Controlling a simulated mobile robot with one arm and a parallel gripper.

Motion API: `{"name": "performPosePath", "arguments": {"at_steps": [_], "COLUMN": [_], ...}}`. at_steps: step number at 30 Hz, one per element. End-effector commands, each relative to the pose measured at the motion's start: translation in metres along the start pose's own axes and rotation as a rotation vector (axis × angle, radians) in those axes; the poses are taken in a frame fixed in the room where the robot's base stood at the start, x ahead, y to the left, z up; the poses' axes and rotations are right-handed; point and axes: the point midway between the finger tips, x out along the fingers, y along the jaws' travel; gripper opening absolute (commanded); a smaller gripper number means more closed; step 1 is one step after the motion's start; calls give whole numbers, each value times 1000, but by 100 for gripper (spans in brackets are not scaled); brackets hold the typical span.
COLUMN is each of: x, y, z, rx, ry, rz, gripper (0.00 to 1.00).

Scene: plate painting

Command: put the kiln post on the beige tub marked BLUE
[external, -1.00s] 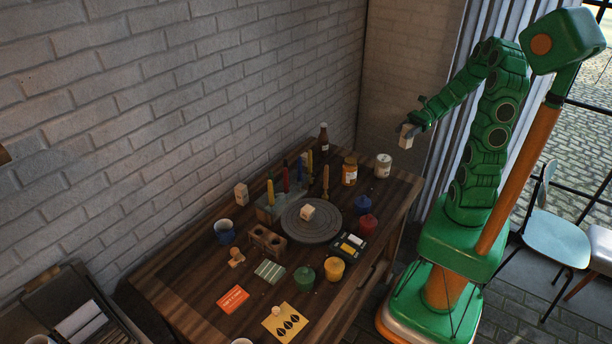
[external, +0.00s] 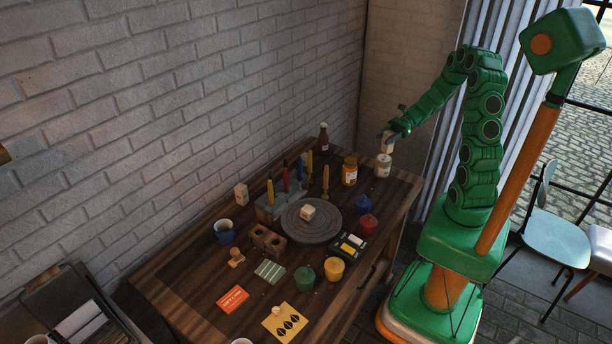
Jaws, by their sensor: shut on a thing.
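My gripper (external: 388,136) is shut on a pale beige block, the kiln post (external: 388,146). It holds the post upright, directly over the beige tub (external: 383,168) at the far right corner of the table. The post's lower end looks very close to the tub's lid; I cannot tell whether they touch. The tub's marking is too small to read. The gripper's fingers partly hide the post's upper part.
An amber jar (external: 349,171) stands just left of the tub, and a dark bottle (external: 323,138) behind it. Blue (external: 363,204), red (external: 368,225), yellow and green pots line the right side. A similar block (external: 307,212) sits on the round wheel (external: 312,232).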

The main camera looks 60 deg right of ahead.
Motion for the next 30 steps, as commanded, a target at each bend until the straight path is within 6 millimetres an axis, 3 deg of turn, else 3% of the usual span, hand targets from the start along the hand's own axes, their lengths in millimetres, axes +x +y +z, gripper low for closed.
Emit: {"name": "performPosePath", "arguments": {"at_steps": [7, 15, 29, 30], "x": [4, 11, 13, 13], "y": [-6, -6, -6, -6], "z": [-8, -33, -38, -38], "rx": [1, 2, 0, 0], "ry": [-1, -2, -2, -1], "rz": [2, 1, 1, 1], "gripper": [0, 0, 0, 52]}}
